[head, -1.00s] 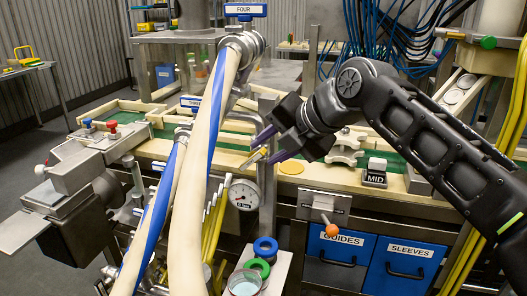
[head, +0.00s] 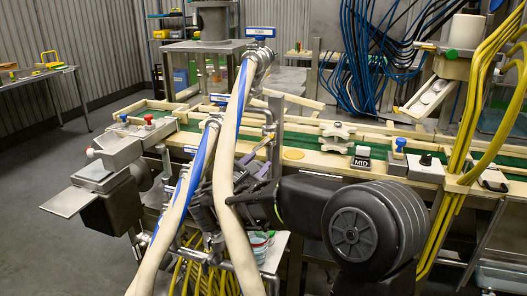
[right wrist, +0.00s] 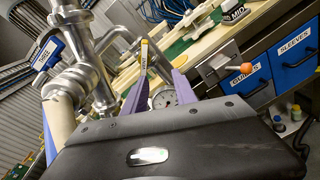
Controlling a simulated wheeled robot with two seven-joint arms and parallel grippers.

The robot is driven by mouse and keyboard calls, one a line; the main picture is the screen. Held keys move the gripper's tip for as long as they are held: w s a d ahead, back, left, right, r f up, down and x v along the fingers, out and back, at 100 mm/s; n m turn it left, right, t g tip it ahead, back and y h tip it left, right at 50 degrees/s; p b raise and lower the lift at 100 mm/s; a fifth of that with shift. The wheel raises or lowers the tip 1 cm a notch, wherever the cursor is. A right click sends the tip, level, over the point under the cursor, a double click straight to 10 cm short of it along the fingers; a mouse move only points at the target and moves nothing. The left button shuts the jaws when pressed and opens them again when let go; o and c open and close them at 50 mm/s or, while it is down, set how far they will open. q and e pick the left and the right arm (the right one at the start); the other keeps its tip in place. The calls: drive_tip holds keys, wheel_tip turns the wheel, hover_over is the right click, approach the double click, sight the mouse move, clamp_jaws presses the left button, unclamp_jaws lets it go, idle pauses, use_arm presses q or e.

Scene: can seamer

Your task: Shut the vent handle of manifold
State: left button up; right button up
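The manifold (head: 268,128) is silver pipework behind thick cream hoses with blue stripes. Its blue labelled valve handles show at the top (head: 260,32) and lower left (head: 218,98); one shows in the right wrist view (right wrist: 46,52). There, a narrow yellow labelled handle (right wrist: 143,57) stands upright beyond my fingers, near the left fingertip; I cannot read its label or tell contact. It may be the vent handle. My right gripper (head: 256,164) is behind the hoses, partly hidden, with its purple fingers apart and nothing between them in the right wrist view (right wrist: 160,76). My left gripper is not in view.
A pressure gauge (right wrist: 163,98) sits behind my right fingers. The hoses (head: 226,180) stand close to my right gripper. Yellow cables (head: 462,130) hang at right.

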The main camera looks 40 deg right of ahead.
sight(263, 144)
drive_tip(key=shift+w+d+r+m+t+h+p, duration=0.1)
drive_tip(key=shift+w+d+r+m+t+p, duration=0.35)
drive_tip(key=shift+w+d, duration=0.55)
drive_tip(key=shift+w+d+r+m+h+p, duration=0.1)
drive_tip(key=shift+w+d+r+m, duration=0.25)
drive_tip(key=shift+w+d+m, duration=0.55)
drive_tip(key=shift+w+d+r+m+t+h+p, duration=0.1)
drive_tip(key=shift+w+d+r+m+t+p, duration=0.25)
drive_tip(key=shift+w+d, duration=0.65)
drive_tip(key=shift+s+d, duration=0.2)
drive_tip(key=shift+s, duration=0.05)
clamp_jaws()
